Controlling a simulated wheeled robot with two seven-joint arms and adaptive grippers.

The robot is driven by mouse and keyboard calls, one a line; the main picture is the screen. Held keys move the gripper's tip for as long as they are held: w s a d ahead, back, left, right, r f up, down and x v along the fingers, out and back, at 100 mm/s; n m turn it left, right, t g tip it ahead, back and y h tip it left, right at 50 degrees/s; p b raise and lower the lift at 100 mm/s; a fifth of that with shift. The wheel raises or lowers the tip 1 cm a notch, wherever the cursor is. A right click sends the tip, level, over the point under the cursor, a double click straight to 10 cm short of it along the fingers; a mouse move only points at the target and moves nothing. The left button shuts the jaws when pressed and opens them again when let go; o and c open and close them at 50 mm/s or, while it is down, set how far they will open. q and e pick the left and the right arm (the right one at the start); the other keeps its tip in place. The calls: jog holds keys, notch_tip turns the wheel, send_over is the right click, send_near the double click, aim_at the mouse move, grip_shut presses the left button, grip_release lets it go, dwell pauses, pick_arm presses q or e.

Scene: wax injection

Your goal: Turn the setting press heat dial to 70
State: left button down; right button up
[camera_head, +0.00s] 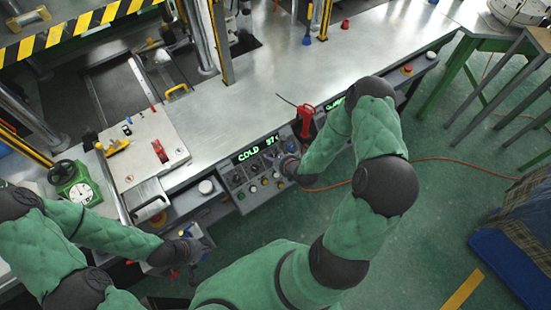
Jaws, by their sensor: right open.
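The setting press control panel (246,181) is on the front of the bench, with several small knobs and coloured buttons. Its green display (257,150) reads COLD and a number that looks like 57 or 97. Which knob is the heat dial is too small to tell. My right gripper (282,158) is at the right part of this panel, close to its knobs, and is open. Its fingertips are small and partly hidden by my wrist, so contact is unclear. My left gripper (192,248) is low at the left, apart from the panel; its fingers are unclear.
A red-handled tool (305,117) stands at the bench edge beside my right forearm. A second green display (334,105) is partly behind my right arm. The metal benchtop (290,65) is mostly clear.

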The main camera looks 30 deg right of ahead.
jog(key=v, duration=1.2)
dwell(0.4)
jog(key=s+a+f+n+g+y+b, duration=0.1)
jog(key=s+a+f+n+g, duration=0.3)
jog(key=n, duration=1)
jog(key=s+a+f+n+g+y+b, duration=0.1)
jog(key=s+a+f+n+g, duration=0.3)
jog(key=a+f+n, duration=0.6)
jog(key=a+n+g+y, duration=0.1)
jog(key=a+n, duration=0.3)
jog(key=n, duration=0.1)
jog(key=shift+a+f+b, duration=0.3)
jog(key=shift+a+f, duration=0.1)
